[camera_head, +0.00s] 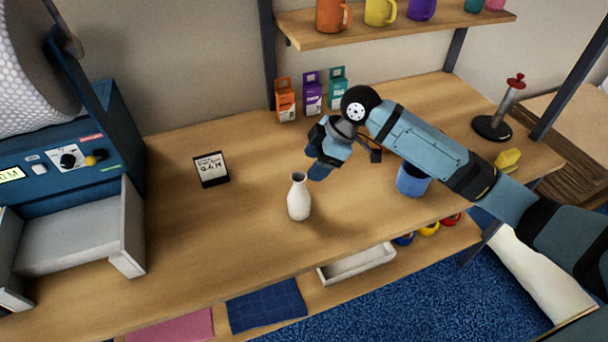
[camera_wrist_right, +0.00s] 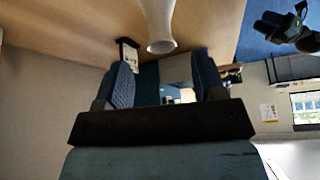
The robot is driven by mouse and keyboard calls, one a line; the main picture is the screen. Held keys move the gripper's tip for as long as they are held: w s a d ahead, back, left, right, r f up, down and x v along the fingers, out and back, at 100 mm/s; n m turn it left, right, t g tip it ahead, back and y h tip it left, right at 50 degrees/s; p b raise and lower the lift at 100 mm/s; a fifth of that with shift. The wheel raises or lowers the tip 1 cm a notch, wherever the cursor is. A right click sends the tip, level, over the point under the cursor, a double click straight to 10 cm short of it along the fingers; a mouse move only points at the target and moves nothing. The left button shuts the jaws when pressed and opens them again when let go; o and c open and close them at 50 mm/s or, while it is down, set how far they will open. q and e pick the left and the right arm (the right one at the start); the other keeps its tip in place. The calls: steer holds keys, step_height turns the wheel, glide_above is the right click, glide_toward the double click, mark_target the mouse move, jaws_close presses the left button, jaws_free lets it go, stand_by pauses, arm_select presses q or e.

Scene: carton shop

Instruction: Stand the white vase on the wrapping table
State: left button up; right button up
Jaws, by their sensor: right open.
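The white vase (camera_head: 299,199) stands upright on the wooden wrapping table (camera_head: 235,235), near the middle and towards the front edge. Its narrow neck and mouth point up. My right gripper (camera_head: 318,166) is just above and to the right of the vase's mouth in the head view, apart from it. In the right wrist view my right gripper's two fingers (camera_wrist_right: 165,80) are spread with nothing between them. The vase (camera_wrist_right: 160,25) hangs in from the top of that view, its mouth beyond the fingers. My left gripper does not show in the head view.
A small card sign (camera_head: 211,169) stands left of the vase. A blue mug (camera_head: 413,181) is to the right, partly behind my arm. Small boxes (camera_head: 312,92) stand at the back. A blue machine (camera_head: 75,160) fills the left. An open white tray (camera_head: 357,264) lies below the front edge.

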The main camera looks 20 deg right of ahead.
steer(key=shift+v, duration=2.3)
steer(key=s+a+f+m+t+h, duration=0.1)
steer(key=s+a+f+m, duration=0.1)
steer(key=s+f, duration=0.4)
steer(key=s+a+f+m+t, duration=0.1)
steer(key=s+a+f+m, duration=0.25)
steer(key=s, duration=0.45)
steer(key=s+d+f+m+h, duration=0.2)
steer(key=s+d+m, duration=0.2)
steer(key=s, duration=0.3)
steer(key=s+d+f+m+h, duration=0.25)
steer(key=s+d, duration=0.25)
steer(key=s, duration=0.3)
steer(key=w+a+f+t+y+p, duration=0.3)
steer(key=w+a+f+t+p, duration=0.2)
steer(key=a+f+t, duration=0.1)
steer(key=shift+w+a+f+t, duration=0.15)
steer(key=shift+w+f+t, duration=0.2)
steer(key=shift+f+t, duration=0.45)
